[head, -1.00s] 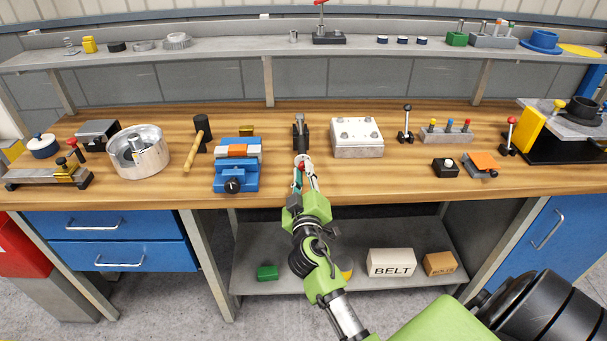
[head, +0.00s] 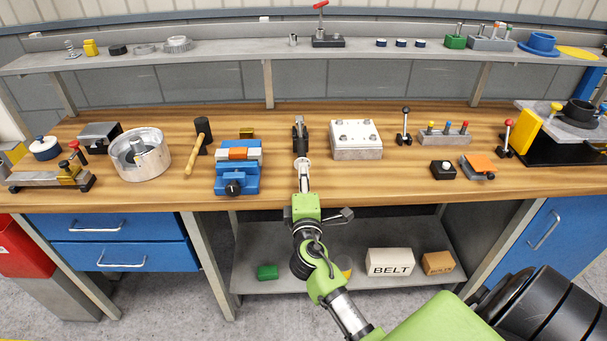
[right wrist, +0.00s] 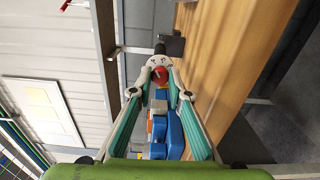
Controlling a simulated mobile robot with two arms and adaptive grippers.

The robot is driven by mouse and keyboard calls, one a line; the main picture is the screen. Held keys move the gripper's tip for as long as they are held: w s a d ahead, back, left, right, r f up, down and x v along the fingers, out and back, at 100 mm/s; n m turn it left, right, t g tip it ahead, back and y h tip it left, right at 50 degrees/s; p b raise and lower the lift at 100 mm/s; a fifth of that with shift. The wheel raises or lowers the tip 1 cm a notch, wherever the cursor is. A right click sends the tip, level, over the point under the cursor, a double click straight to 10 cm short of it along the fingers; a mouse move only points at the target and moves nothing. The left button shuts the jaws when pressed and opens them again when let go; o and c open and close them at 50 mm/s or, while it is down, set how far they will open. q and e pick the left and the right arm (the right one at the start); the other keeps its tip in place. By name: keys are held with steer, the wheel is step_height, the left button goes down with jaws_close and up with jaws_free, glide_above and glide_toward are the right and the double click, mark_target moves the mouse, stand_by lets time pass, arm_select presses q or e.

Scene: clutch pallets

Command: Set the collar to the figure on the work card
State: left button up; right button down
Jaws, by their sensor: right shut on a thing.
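A small device with a dark block (head: 300,135) stands at the middle of the bench. The pale round collar (head: 302,161) on its front faces me. In the right wrist view the collar (right wrist: 160,61) has small dark marks on its face and a red centre. My right gripper (head: 303,168) reaches straight up to it from the front. Its fingertips (right wrist: 160,77) are shut around the collar, one on each side. The marks are too small to read. My left gripper is not in view.
A blue vise (head: 236,178) stands just left of my right gripper, and a mallet (head: 198,148) beyond it. A pale bolted block (head: 357,139) is close on the right. A framed white sheet (right wrist: 44,108) hangs on the wall; its writing is unreadable.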

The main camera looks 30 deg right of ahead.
steer(key=shift+n, duration=0.9)
steer(key=c, duration=1.9)
jaws_free()
steer(key=v, duration=1.2)
steer(key=shift+d, duration=0.1)
